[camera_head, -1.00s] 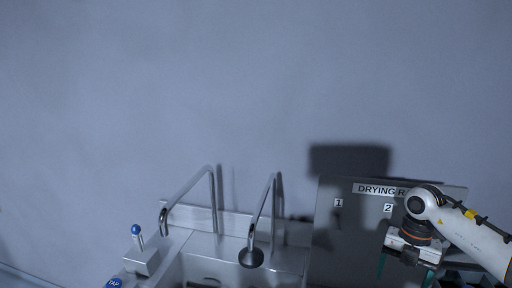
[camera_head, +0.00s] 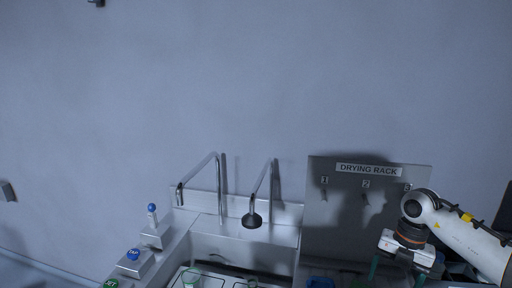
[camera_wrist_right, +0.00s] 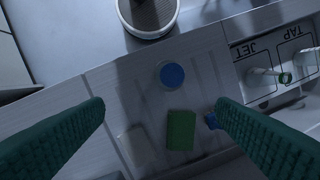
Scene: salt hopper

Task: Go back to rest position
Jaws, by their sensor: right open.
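My right gripper (camera_head: 397,271) is at the lower right of the head view, in front of the drying rack panel (camera_head: 335,222). Its two green fingers stand wide apart. In the right wrist view the open fingers (camera_wrist_right: 160,108) frame a blue round object (camera_wrist_right: 172,75) and a green block (camera_wrist_right: 181,130) on a pale surface below. Nothing is seen held between the fingers. My left gripper is not in view.
A round steel vessel or drain (camera_wrist_right: 148,15) shows in the wrist view.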

